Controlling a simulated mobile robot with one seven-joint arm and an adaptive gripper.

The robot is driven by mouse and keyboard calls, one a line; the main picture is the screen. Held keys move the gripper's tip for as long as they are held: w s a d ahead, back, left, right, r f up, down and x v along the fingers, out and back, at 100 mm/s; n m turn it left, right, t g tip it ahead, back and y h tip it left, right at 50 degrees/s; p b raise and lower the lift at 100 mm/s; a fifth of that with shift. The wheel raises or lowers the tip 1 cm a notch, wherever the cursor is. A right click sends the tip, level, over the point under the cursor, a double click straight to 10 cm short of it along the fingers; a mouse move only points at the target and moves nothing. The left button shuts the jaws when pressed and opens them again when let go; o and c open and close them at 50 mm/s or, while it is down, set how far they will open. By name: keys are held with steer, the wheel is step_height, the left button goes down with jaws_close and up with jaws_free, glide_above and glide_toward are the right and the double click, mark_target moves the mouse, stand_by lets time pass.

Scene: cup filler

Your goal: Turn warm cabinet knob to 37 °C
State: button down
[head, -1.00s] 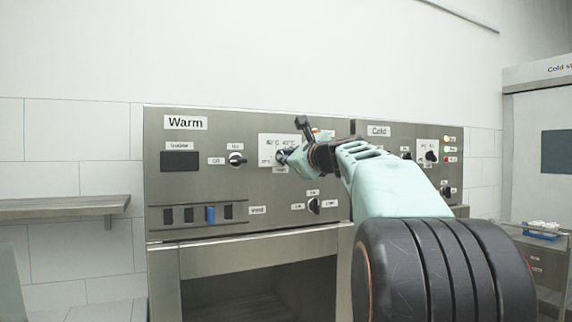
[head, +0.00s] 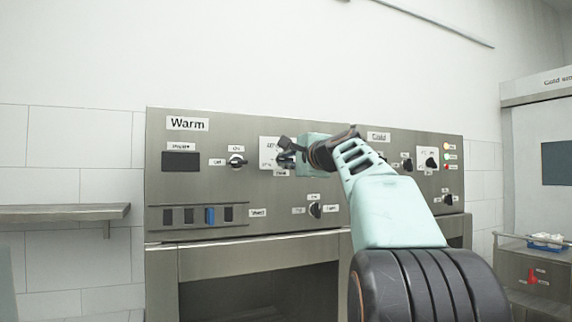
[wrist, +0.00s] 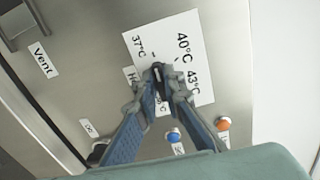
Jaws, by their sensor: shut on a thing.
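The warm cabinet panel (head: 220,128) fills the left of the machine in the head view. Its temperature knob (wrist: 157,70) is a small dark knob on a white plate marked 37 °C, 40 °C and 43 °C (wrist: 185,35). My gripper (wrist: 160,75) is shut on this knob, one finger on each side, with the tips close to the plate. In the head view my gripper (head: 285,155) hides most of the knob and part of its plate. I cannot tell which mark the knob points to.
Another black knob (head: 236,161) sits to the left and one more (head: 315,210) below. A row of switches, one blue (head: 210,216), is at lower left. The wrist view shows a blue button (wrist: 173,137) and an orange button (wrist: 223,124) beside the plate.

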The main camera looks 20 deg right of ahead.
steer(key=shift+n, duration=0.4)
steer(key=c, duration=2)
jaws_free()
steer(key=shift+c, duration=0.2)
steer(key=s, duration=1.2)
steer(key=shift+d, duration=0.25)
